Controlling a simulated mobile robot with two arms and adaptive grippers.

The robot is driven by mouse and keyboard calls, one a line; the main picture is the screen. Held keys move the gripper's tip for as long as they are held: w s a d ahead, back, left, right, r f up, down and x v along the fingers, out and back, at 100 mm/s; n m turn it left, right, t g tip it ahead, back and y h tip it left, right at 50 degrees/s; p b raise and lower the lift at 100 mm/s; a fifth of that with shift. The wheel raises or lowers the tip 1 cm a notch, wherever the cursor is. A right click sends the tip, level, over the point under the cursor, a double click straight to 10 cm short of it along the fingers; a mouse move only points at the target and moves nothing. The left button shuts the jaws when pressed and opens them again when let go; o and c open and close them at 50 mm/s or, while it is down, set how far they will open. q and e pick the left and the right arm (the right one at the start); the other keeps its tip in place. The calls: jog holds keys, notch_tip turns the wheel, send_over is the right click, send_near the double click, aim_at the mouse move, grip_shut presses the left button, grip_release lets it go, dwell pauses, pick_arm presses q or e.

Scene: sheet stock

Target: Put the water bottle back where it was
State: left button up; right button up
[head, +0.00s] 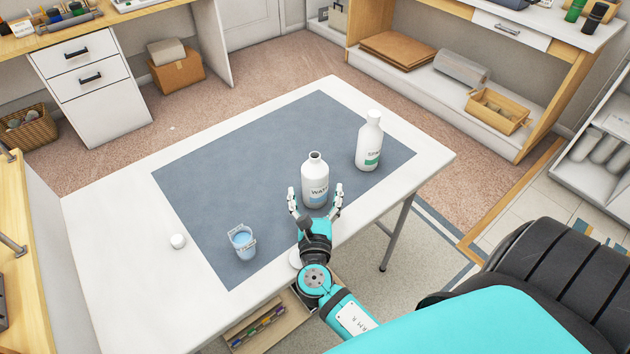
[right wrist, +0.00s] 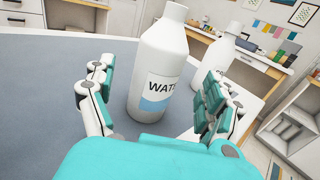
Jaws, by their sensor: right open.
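The white water bottle (head: 315,182) stands upright and uncapped on the blue-grey mat (head: 250,150), with a label reading "WAT". It also shows in the right wrist view (right wrist: 158,65) between the fingers. My right gripper (head: 315,200) is open around the bottle's near side, one finger on each side; in the right wrist view (right wrist: 150,105) gaps show between fingers and bottle. My left gripper is not in view.
A second white bottle (head: 369,142) with a green label stands on the mat, behind and right of the water bottle. A cup of blue liquid (head: 242,241) stands near the mat's front left. The white table (head: 105,230) has bare room at left; the mat's middle is clear.

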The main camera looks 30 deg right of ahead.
jog(key=v, duration=0.5)
jog(key=shift+s+a+b, duration=0.15)
jog(key=shift+s+b, duration=0.05)
jog(key=shift+b, duration=0.2)
